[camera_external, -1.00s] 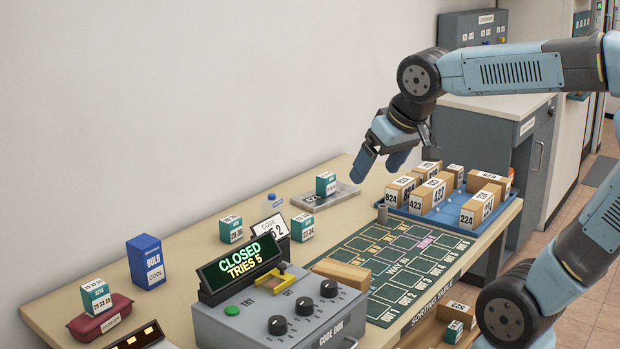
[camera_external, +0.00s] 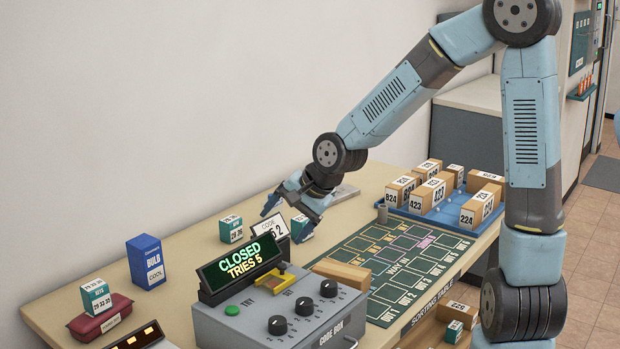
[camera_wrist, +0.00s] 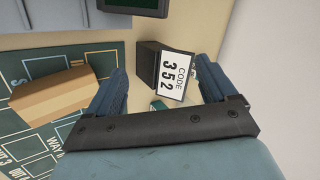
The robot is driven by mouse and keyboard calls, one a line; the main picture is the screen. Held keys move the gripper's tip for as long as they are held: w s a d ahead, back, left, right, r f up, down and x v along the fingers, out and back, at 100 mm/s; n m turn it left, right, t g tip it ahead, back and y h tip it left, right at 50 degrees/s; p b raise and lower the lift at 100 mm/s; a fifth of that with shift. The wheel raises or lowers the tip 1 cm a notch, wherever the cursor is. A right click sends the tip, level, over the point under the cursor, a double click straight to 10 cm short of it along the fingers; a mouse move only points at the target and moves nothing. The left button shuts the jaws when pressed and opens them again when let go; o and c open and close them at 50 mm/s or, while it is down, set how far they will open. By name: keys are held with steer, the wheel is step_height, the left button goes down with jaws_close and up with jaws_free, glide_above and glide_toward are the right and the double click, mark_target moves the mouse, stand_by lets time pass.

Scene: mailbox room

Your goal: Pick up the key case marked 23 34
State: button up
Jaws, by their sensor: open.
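My gripper (camera_external: 289,208) is open and empty, pointing down. In the wrist view, a small teal piece of a case (camera_wrist: 158,104) shows between the open fingers, below the dark stand with the card CODE 352 (camera_wrist: 175,76).
Another teal case (camera_external: 231,229) stands left of the card stand. A blue box (camera_external: 146,262) and a case (camera_external: 96,297) on a red pouch are further left. The code box (camera_external: 280,310) is in front. A blue tray (camera_external: 440,219) with cartons lies right.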

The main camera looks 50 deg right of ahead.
steer(key=w+d+r+m+t+y, duration=0.2)
steer(key=w+d+r+m+t, duration=0.4)
steer(key=m, duration=0.5)
steer(key=s+d+r+m+t+h, duration=0.1)
steer(key=d+r+m+t+h, duration=0.35)
steer(key=d+r+m, duration=0.85)
steer(key=n, duration=0.2)
glide_toward(304, 218)
steer(key=w, duration=0.1)
steer(key=w+f, duration=0.1)
steer(key=shift+w+d+t+y, duration=0.2)
steer(key=shift+w+t+y, duration=0.05)
steer(key=shift+w+t, duration=0.1)
steer(key=shift+w+f, duration=0.15)
steer(key=shift+f, duration=0.15)
steer(key=shift+w+d, duration=0.15)
steer(key=shift+w, duration=3.45)
